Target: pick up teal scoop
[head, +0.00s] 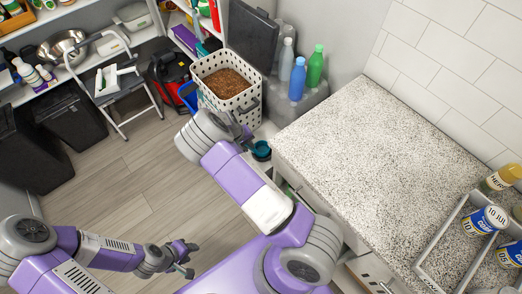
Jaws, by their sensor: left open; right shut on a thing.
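The teal scoop (261,149) shows as a small dark teal cup beside the left end of the speckled counter, just below the kibble bin. My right gripper (247,140) is shut on the scoop, and its arm hides part of that area. My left gripper (188,262) is open and empty, low over the floor at the bottom left of the head view.
A white perforated bin (240,105) full of brown kibble stands beyond the scoop, its dark lid (252,40) raised. Several bottles (298,80) stand right of it. The speckled counter (370,150) is mostly clear, with a grey caddy (436,240) of cans at right.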

